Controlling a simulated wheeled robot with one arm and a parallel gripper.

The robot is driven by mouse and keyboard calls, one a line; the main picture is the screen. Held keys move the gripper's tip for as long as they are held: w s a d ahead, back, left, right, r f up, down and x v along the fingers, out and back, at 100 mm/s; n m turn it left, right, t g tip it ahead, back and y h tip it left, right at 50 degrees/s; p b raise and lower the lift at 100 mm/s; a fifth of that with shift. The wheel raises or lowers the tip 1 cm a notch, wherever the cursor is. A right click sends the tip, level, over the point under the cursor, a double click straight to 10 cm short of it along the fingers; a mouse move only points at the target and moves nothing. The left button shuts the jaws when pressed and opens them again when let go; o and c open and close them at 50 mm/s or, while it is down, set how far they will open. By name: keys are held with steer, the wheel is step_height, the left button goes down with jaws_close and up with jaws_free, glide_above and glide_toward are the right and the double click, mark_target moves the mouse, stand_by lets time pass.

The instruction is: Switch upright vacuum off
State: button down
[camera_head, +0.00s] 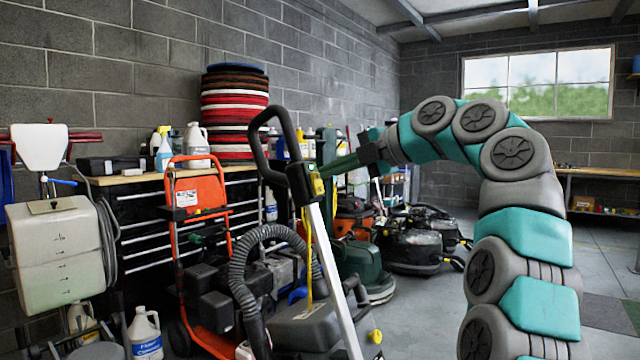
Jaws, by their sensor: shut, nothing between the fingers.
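The upright vacuum stands in the middle foreground. Its black loop handle (256,140) tops a silver tube (332,285), with a dark grey body (302,325) and a ribbed hose low down. A black switch housing (301,183) with a yellow part and a small green spot sits just below the loop. My gripper (322,173) reaches in from the right and is shut, with nothing held. Its fingertips are at or very near the right side of the housing; I cannot tell whether they touch. The switch's own position is too small to read.
A black workbench (140,215) with bottles and a stack of round pads (234,105) stands behind. An orange-framed machine (197,200) and a white tank (60,250) crowd the left. Floor machines (415,240) stand behind the vacuum. Clear floor (610,240) shows at right.

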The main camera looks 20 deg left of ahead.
steer(key=shift+w+a+f, duration=0.15)
steer(key=shift+a+f, duration=0.05)
steer(key=shift+a, duration=0.2)
stand_by(0.5)
steer(key=shift+d+r, duration=0.1)
steer(key=shift+d, duration=0.05)
steer(key=v, duration=0.5)
steer(key=shift+d+r, duration=0.1)
steer(key=shift+d, duration=0.25)
stand_by(0.3)
